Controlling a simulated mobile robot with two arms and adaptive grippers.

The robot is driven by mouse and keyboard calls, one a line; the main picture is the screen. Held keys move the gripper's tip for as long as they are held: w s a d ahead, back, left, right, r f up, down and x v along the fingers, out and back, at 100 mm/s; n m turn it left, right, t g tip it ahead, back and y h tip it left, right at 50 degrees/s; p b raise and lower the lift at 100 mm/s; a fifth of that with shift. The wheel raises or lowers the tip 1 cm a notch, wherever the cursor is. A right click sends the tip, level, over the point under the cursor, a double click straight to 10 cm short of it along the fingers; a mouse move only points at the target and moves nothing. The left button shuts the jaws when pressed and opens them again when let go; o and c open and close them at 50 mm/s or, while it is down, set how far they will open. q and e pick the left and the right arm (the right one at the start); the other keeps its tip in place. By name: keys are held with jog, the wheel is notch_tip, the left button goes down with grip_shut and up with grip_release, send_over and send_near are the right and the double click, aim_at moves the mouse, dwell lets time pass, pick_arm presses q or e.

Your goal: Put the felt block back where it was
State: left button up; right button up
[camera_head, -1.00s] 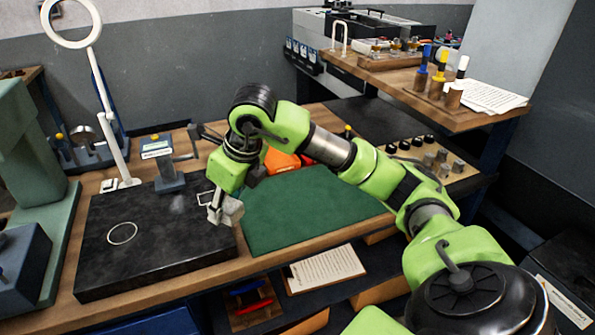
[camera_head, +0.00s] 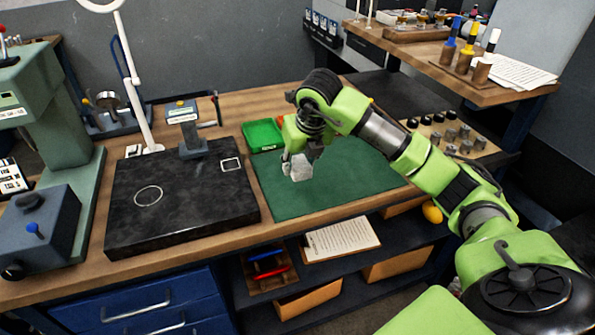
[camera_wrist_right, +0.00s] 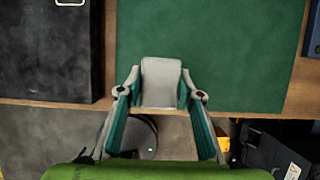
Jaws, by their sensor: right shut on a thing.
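The felt block (camera_head: 301,168) is pale grey. My right gripper (camera_head: 298,160) is shut on it, over the left part of the green mat (camera_head: 330,191). In the right wrist view the block (camera_wrist_right: 161,82) sits between the fingers of the right gripper (camera_wrist_right: 160,92), with the mat behind it. I cannot tell whether the block touches the mat. Left of the mat lies the black plate (camera_head: 185,212), with a white square outline (camera_head: 231,164) and a white circle outline (camera_head: 148,195). Both outlines are empty. My left gripper is not in view.
A green tray (camera_head: 262,135) lies behind the gripper. A small grey stand (camera_head: 190,140) rises at the plate's back edge, near a white lamp arm (camera_head: 134,85). A green machine (camera_head: 50,120) stands at left. The mat's front is clear.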

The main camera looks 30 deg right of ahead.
aim_at(297, 186)
jog(key=w+f, duration=0.1)
jog(key=f, duration=0.1)
jog(key=w+d+f+p, duration=0.1)
jog(key=f, duration=0.1)
jog(key=shift+w+d, duration=0.15)
jog(key=shift+w, duration=0.25)
notch_tip(297, 186, down, 3)
jog(key=shift+w+r+p, duration=0.1)
jog(key=shift+w+p, duration=0.05)
jog(key=shift+p, duration=0.75)
jog(key=shift+f, duration=0.25)
jog(key=shift+d, duration=0.1)
jog(key=shift+f, duration=0.1)
jog(key=shift+f+b, duration=0.2)
jog(key=shift+b, duration=0.1)
jog(key=o, duration=1.1)
jog(key=shift+r, duration=0.1)
jog(key=shift+c, duration=0.2)
